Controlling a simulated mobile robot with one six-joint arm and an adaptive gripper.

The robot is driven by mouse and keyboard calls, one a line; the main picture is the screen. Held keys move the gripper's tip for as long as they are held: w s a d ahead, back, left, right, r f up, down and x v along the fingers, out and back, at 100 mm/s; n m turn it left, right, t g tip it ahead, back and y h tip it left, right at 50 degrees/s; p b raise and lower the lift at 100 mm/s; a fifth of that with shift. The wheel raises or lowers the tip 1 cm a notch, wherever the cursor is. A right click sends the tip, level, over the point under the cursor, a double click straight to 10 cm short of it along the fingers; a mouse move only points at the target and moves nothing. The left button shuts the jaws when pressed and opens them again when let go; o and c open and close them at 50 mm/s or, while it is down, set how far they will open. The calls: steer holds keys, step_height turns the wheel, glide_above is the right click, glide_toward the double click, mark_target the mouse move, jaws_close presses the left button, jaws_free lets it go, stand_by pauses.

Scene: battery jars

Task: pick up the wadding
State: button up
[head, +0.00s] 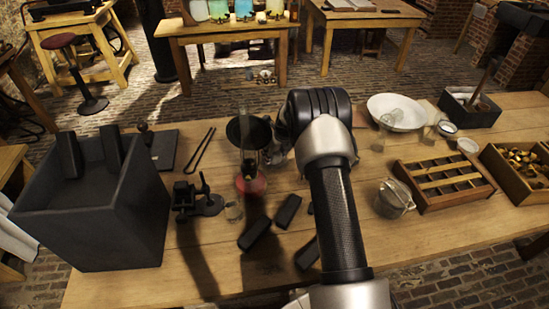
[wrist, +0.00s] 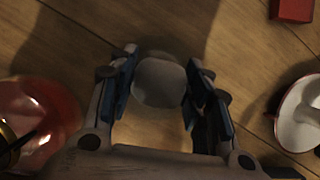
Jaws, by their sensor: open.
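A pale grey, rounded lump, which looks like the wadding (wrist: 159,84), lies between the fingers of my gripper (wrist: 163,62) in the wrist view. The gripper is open, with one finger on either side of the lump. A gap shows on the right side; the left finger is very close, and I cannot tell whether it touches. In the head view I cannot make out the wadding among the arm and the items below it.
In the wrist view a red glass vessel (wrist: 38,118) stands close on the left. A white round dish (wrist: 300,115) is on the right, with a red block (wrist: 292,10) above it. In the head view a large dark box (head: 95,225) fills the table's left end.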

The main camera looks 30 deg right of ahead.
steer(key=shift+c, duration=0.4)
steer(key=c, duration=0.4)
steer(key=shift+o, duration=0.2)
step_height(320, 180, up, 20)
steer(key=p, duration=0.6)
